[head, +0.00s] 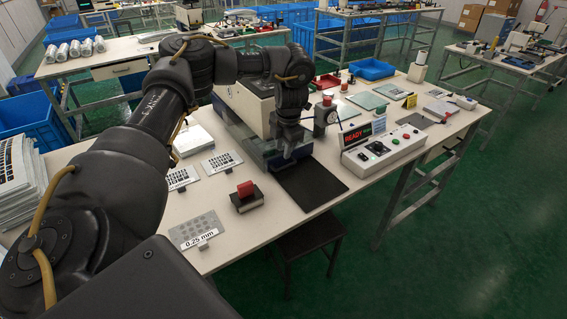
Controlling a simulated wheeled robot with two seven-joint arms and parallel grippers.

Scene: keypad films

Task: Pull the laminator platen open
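My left gripper (290,153) points down at the machine's front edge, just behind a black mat (312,189). I cannot tell whether its fingers are apart or whether it touches the machine. My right gripper is not in view.
A control box (385,148) with a lit "READY" display stands right of the mat. A red-topped block (246,195), printed keypad sheets (221,162) and a "0.25 mm" plate (199,231) lie to the left. A dark stool (308,235) stands below the bench's front edge.

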